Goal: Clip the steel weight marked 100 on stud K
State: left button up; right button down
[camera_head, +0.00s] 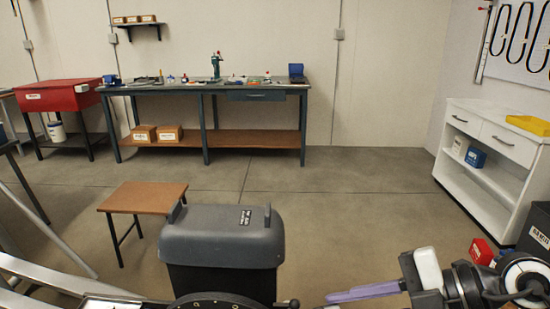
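I cannot make out the steel weight marked 100 or stud K in the head view. What looks like my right arm comes in at the bottom right, with black and white joints. At its end is what seems to be my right gripper (408,284), beside a pale block and a long purple bar (363,292). Whether the bar is held or is part of the arm's end, I cannot tell. My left gripper is not in view. A silver frame (60,274) with a dark disc (215,301) crosses the bottom left.
A grey-lidded bin (222,235) stands in front, beside a low brown table (143,196). A workbench (205,87) with small items stands at the back wall, a red cabinet (58,96) to its left. A white shelf unit (490,160) stands right. The middle floor is clear.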

jog(key=s+d+m+t+h, duration=0.1)
jog(key=s+d+m+t, duration=0.2)
jog(key=d, duration=0.6)
jog(key=shift+f+m+h, duration=0.3)
jog(key=shift+f, duration=0.15)
jog(key=shift+s, duration=0.1)
